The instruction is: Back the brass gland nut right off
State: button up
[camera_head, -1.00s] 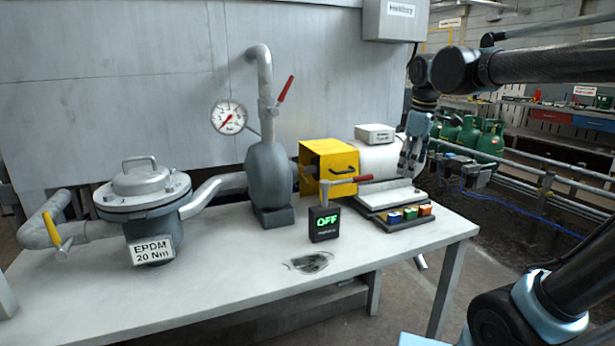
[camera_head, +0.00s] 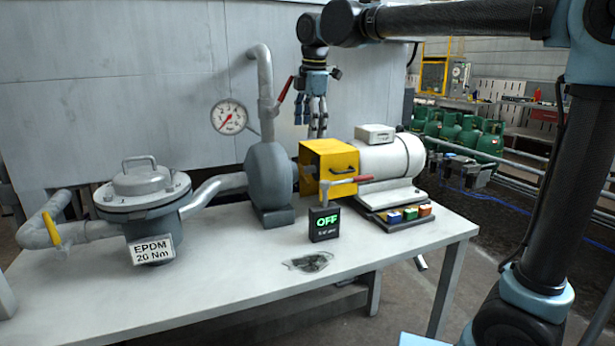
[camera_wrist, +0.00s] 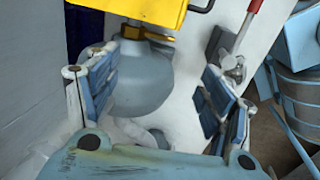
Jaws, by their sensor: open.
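A small brass-coloured part (camera_wrist: 151,34), which looks like the gland nut, shows in the wrist view between the yellow guard (camera_wrist: 140,10) and the rounded grey pump body (camera_wrist: 150,85). I cannot make out the nut in the head view. There, the pump body (camera_head: 269,175) stands left of the yellow guard (camera_head: 322,160). My gripper (camera_head: 315,130) hangs fingers-down above and behind the gap between them, apart from both. Its open, empty fingers flank the pump body in the wrist view (camera_wrist: 160,85).
A red-handled lever (camera_head: 350,182) stands in front of the guard. A pipe (camera_head: 263,75) with another red handle (camera_head: 286,89) rises beside my gripper. The motor (camera_head: 392,162) is right of the guard. A small OFF display (camera_head: 324,224) stands in front. The front table top is mostly clear.

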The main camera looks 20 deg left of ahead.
aim_at(305, 178)
jog(key=f, duration=0.5)
jog(key=w+a+f, duration=0.1)
jog(key=f, duration=0.4)
jog(key=w+a+f, duration=0.1)
jog(key=f, duration=0.5)
jog(key=shift+w+a+f, duration=0.1)
jog(key=shift+w, duration=0.1)
